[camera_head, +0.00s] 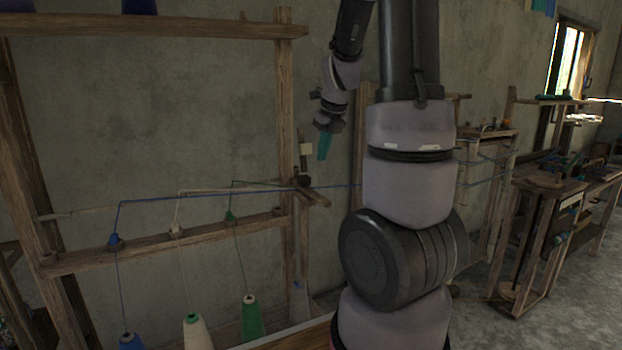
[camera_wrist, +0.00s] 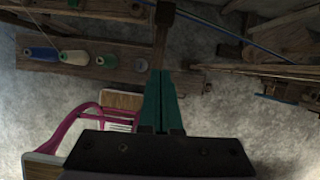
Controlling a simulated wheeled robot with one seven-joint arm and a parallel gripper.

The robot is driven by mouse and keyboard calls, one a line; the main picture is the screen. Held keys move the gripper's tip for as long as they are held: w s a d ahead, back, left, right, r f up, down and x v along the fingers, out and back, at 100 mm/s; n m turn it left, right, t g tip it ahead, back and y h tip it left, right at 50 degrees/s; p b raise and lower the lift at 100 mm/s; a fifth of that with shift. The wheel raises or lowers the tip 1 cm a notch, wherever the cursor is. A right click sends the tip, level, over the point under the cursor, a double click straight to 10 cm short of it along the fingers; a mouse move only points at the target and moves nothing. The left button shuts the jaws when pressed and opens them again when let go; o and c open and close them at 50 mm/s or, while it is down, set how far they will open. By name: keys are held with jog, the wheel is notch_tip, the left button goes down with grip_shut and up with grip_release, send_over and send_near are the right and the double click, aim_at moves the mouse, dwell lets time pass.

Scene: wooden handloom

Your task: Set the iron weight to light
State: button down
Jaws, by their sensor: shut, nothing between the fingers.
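My gripper (camera_head: 324,146) has teal fingers and hangs pointing down, beside the wooden post of the yarn frame in the head view. In the wrist view the fingers (camera_wrist: 160,98) are together with nothing between them. A small dark block (camera_head: 302,181), which may be the iron weight, sits by the post at a short wooden bar (camera_head: 317,197), below my gripper. A dark block (camera_wrist: 165,13) on a wooden piece also shows beyond the fingertips in the wrist view. I cannot tell whether my fingers touch that wood. No light or heavy marking is readable.
The frame's lower rail (camera_head: 160,243) carries blue, white and green threads above yarn cones (camera_head: 250,318). A pink-framed object (camera_wrist: 85,122) lies below in the wrist view. Wooden benches (camera_head: 545,185) stand at right.

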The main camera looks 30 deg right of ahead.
aim_at(303, 176)
jog(key=shift+m, duration=0.3)
jog(key=x, duration=1)
jog(key=shift+d+f, duration=0.15)
jog(key=shift+f, duration=0.15)
jog(key=w, duration=0.2)
jog(key=shift+w+r, duration=0.25)
jog(key=shift+w, duration=0.7)
jog(key=w, duration=0.5)
jog(key=shift+a, duration=0.25)
jog(key=shift+r, duration=0.1)
